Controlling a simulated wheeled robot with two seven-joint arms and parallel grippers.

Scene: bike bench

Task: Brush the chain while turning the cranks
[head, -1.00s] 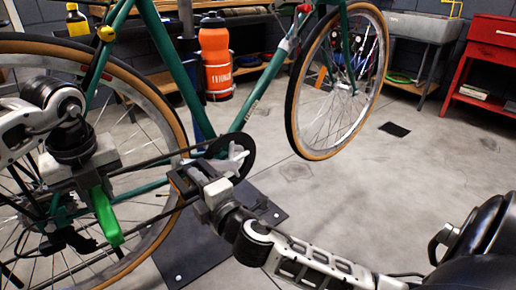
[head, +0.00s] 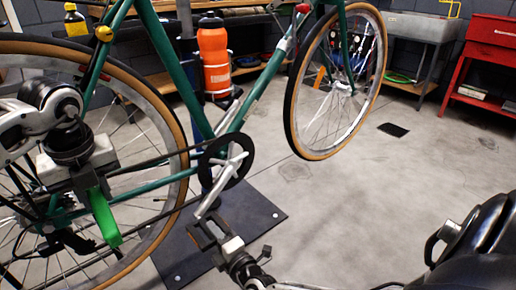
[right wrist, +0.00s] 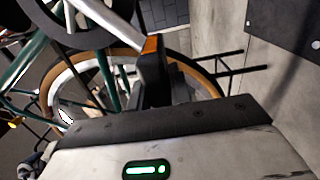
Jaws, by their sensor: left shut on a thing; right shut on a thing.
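The teal bike (head: 170,62) stands with its silver crank (head: 210,194) pointing down and slightly left from the dark chainring (head: 232,165). The chain (head: 150,163) runs left from the chainring toward the rear wheel hub. My left gripper (head: 92,182) is shut on a green brush (head: 104,216), which hangs down beside the chain's left part; I cannot tell whether its bristles touch. My right gripper (head: 222,246) is shut on the pedal (head: 204,236) at the crank's lower end. In the right wrist view the pedal (right wrist: 152,72) shows an orange edge, with the silver crank (right wrist: 108,24) beyond.
A dark stand base plate (head: 255,214) lies under the bike. The front wheel (head: 335,85) is at the upper middle. An orange bottle (head: 213,55) stands behind the frame. A red cabinet (head: 490,60) and grey sink (head: 420,28) are at the back right.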

